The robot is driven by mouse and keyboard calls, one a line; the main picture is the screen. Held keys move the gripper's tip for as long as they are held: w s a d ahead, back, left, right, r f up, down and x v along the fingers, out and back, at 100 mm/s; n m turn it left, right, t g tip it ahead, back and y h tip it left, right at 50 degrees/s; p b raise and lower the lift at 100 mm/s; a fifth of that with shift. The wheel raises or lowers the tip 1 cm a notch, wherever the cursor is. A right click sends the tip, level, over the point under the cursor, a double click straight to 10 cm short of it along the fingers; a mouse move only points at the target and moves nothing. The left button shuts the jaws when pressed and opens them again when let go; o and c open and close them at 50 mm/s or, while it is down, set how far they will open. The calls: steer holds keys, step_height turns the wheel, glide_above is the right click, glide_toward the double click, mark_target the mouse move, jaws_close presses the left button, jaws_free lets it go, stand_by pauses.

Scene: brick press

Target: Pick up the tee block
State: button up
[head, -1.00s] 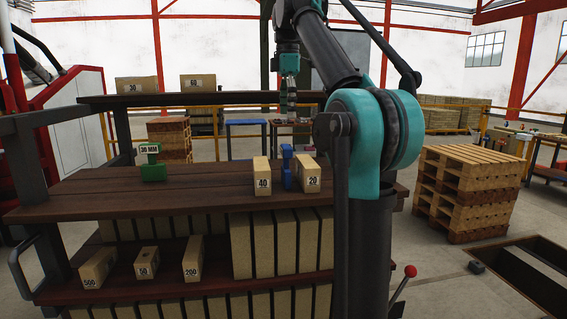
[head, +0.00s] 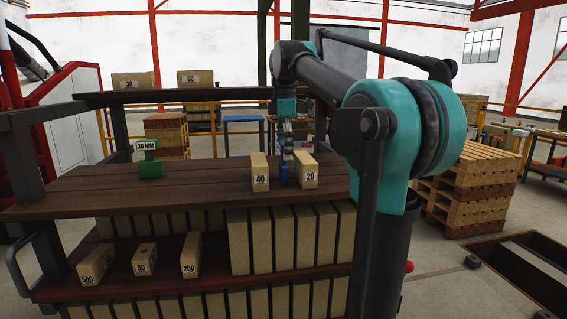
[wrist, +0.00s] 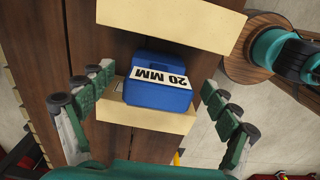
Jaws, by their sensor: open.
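The blue tee block, with a white top label reading 20 MM (wrist: 160,95), stands on the brown shelf between two tan bricks. In the head view the blue block (head: 285,174) is partly hidden behind my gripper. My gripper (head: 285,135) hangs just above it, pointing down. In the wrist view my gripper (wrist: 157,88) is open, with green-padded fingers on either side of the block and clear gaps to it. A green tee-shaped block (head: 150,160) labelled 30 MM stands farther left on the same shelf.
A brick marked 40 (head: 260,172) stands left of the blue block and a brick marked 20 (head: 305,171) stands right, both very close. Lower shelves hold several bricks. The shelf (head: 205,185) between the green block and the 40 brick is clear.

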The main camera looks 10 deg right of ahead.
mark_target(283, 164)
steer(key=shift+a+f, duration=0.1)
steer(key=shift+f, duration=2.2)
steer(key=c, duration=1.3)
steer(key=shift+w+r, duration=0.1)
steer(key=shift+r, duration=0.05)
